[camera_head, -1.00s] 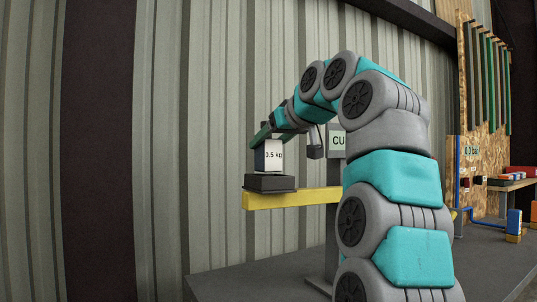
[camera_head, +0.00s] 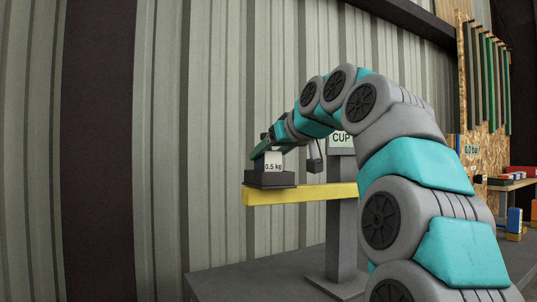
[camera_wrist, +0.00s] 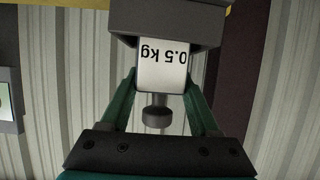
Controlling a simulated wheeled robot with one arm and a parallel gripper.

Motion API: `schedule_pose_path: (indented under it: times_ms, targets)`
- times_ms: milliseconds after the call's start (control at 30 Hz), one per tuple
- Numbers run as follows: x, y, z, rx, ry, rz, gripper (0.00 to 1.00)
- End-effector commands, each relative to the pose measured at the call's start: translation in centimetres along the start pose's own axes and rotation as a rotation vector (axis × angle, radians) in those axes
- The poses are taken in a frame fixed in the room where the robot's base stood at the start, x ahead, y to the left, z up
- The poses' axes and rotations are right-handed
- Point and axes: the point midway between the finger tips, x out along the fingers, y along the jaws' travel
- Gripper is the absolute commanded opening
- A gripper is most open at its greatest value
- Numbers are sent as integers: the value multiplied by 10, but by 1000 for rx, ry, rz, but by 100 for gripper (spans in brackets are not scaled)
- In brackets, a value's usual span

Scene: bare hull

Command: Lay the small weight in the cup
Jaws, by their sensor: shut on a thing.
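The small weight (camera_head: 274,160) is a pale block marked "0.5 kg". In the wrist view it (camera_wrist: 163,65) appears upside down, with its dark knob towards me. My gripper (camera_head: 263,149) has its green fingers closed on both sides of the weight; they also show in the wrist view (camera_wrist: 162,82). The cup (camera_head: 270,180) is a shallow dark box on the left end of a yellow beam. The weight is upright, and its lower end is hidden behind the cup's rim (camera_wrist: 165,22). I cannot tell whether it touches the cup's floor.
The yellow beam (camera_head: 310,194) runs right to a grey post (camera_head: 341,240) under a "CUP" sign (camera_head: 341,139). The post stands on a dark bench (camera_head: 260,281). A ribbed wall (camera_head: 225,90) is behind. A board with a gauge and a shelf stand at the right.

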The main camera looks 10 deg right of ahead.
Motion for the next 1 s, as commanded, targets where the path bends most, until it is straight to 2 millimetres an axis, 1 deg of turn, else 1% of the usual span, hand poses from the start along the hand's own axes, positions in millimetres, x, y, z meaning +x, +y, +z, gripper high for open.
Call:
schedule_pose_path:
  times_ms: [167, 200, 433, 467, 800, 867, 1000]
  targets:
    - [0, 0, 1, -1, 2, 0, 0]
    - [0, 0, 2, 0, 2, 0, 63]
    - [0, 0, 1, 0, 1, 0, 89]
    - [0, 0, 1, 0, 1, 0, 92]
    - [-1, 0, -2, 0, 1, 0, 92]
    - [-4, 0, -1, -1, 1, 0, 92]
    - [-20, 0, 0, -1, 1, 0, 92]
